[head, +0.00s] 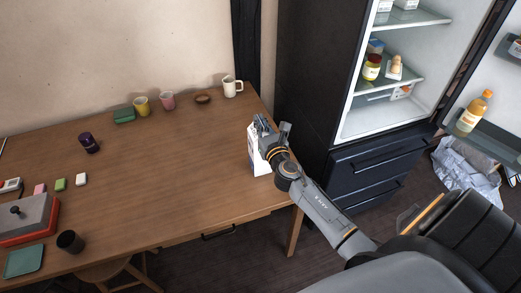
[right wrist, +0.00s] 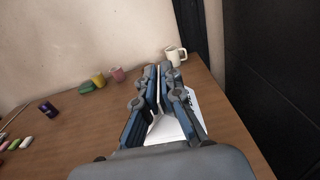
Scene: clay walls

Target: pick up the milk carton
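The milk carton (head: 257,154) is white with dark markings and stands upright at the right end of the wooden table, near its edge. My right gripper (head: 264,123) is at the top of the carton, and its fingers hide part of it. In the right wrist view the fingers (right wrist: 160,78) are close together with a narrow strip of white carton between them. More of the carton (right wrist: 194,102) shows to the right of and below the fingers. The gripper looks shut on the carton's top. My left gripper is not in view.
The open fridge (head: 385,112) is to the right, with jars inside. The table's middle is clear.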

